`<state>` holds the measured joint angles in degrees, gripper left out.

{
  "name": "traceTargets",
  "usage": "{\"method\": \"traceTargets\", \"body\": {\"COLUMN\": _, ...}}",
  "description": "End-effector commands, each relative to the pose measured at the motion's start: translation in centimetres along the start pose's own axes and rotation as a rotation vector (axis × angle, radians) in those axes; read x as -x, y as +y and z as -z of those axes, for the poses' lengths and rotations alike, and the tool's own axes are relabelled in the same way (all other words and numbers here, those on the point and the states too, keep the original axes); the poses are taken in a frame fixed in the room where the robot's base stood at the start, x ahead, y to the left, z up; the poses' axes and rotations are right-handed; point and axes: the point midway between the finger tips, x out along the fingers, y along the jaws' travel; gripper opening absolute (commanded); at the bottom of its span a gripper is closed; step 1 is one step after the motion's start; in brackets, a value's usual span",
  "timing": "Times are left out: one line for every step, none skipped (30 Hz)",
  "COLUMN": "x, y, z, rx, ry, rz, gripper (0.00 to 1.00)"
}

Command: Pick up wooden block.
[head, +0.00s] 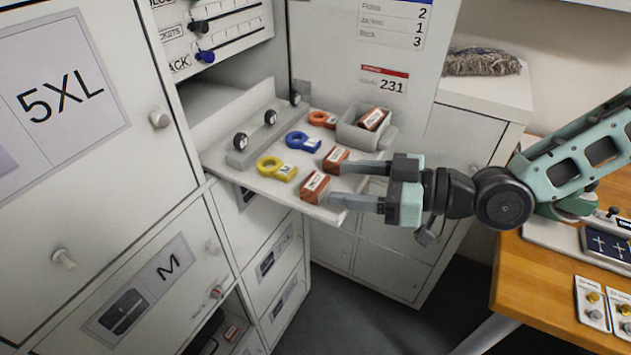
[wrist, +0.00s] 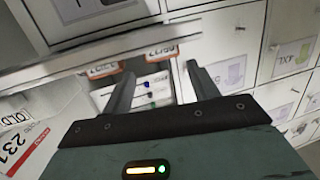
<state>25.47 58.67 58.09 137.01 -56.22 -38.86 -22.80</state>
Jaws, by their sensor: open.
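Several reddish-brown blocks with white labels are in the head view. One block (head: 314,187) lies at the front corner of a pulled-out grey shelf (head: 262,186), a second block (head: 336,158) lies just behind it, and a third (head: 373,119) sits in a small grey bin (head: 350,131). My gripper (head: 335,184) is open and empty, with its fingers reaching from the right to the shelf's front edge beside the two front blocks. I cannot tell if they touch. In the wrist view, parts of two blocks (wrist: 103,69) (wrist: 162,50) show at the shelf edge beyond the fingers.
A yellow ring tag (head: 277,168), a blue one (head: 302,141) and an orange one (head: 322,119) lie on the shelf. Black round knobs line its left side. Cabinet doors (head: 85,110) stand at left. A wooden table (head: 545,285) is at right, with floor between.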

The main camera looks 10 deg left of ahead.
Motion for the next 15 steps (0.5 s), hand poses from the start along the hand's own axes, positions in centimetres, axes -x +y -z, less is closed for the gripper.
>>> {"method": "traceTargets", "body": {"x": -0.5, "y": -0.1, "z": 0.1, "rx": -0.001, "ry": 0.000, "rz": 0.002, "gripper": 0.60}}
{"method": "traceTargets", "body": {"x": -0.7, "y": -0.1, "z": 0.1, "rx": -0.001, "ry": 0.000, "rz": 0.002, "gripper": 0.60}}
{"method": "traceTargets", "body": {"x": -0.9, "y": -0.1, "z": 0.1, "rx": -0.001, "ry": 0.000, "rz": 0.001, "gripper": 0.60}}
{"method": "traceTargets", "body": {"x": -1.0, "y": -0.1, "z": 0.0, "rx": -0.001, "ry": 0.000, "rz": 0.000, "gripper": 0.60}}
{"method": "traceTargets", "body": {"x": -1.1, "y": -0.1, "z": 0.0, "rx": -0.001, "ry": 0.000, "rz": 0.000, "gripper": 0.60}}
{"method": "traceTargets", "body": {"x": -1.3, "y": -0.1, "z": 0.1, "rx": -0.001, "ry": 0.000, "rz": 0.001, "gripper": 0.60}}
{"method": "traceTargets", "body": {"x": -1.5, "y": -0.1, "z": 0.1, "rx": -0.001, "ry": 0.001, "rz": 0.002, "gripper": 0.60}}
{"method": "traceTargets", "body": {"x": -1.8, "y": -0.1, "z": 0.1, "rx": -0.001, "ry": 0.001, "rz": 0.002, "gripper": 0.60}}
{"method": "traceTargets", "body": {"x": -2.2, "y": -0.2, "z": 0.1, "rx": -0.002, "ry": 0.001, "rz": 0.002, "gripper": 0.60}}
{"method": "traceTargets", "body": {"x": -2.6, "y": -0.3, "z": 0.0, "rx": -0.003, "ry": 0.000, "rz": 0.003, "gripper": 0.60}}
{"method": "traceTargets", "body": {"x": -3.0, "y": -0.3, "z": 0.0, "rx": -0.004, "ry": 0.000, "rz": 0.003, "gripper": 0.60}}
{"method": "traceTargets", "body": {"x": -3.6, "y": -0.3, "z": 0.0, "rx": -0.003, "ry": 0.001, "rz": 0.004, "gripper": 0.60}}
{"method": "traceTargets", "body": {"x": -4.0, "y": -0.4, "z": -0.1, "rx": -0.004, "ry": 0.000, "rz": 0.004, "gripper": 0.60}}
{"method": "traceTargets", "body": {"x": -4.5, "y": -0.4, "z": -0.2, "rx": -0.003, "ry": -0.001, "rz": 0.003, "gripper": 0.60}}
{"method": "traceTargets", "body": {"x": -5.0, "y": -0.3, "z": -0.3, "rx": -0.002, "ry": 0.000, "rz": 0.002, "gripper": 0.60}}
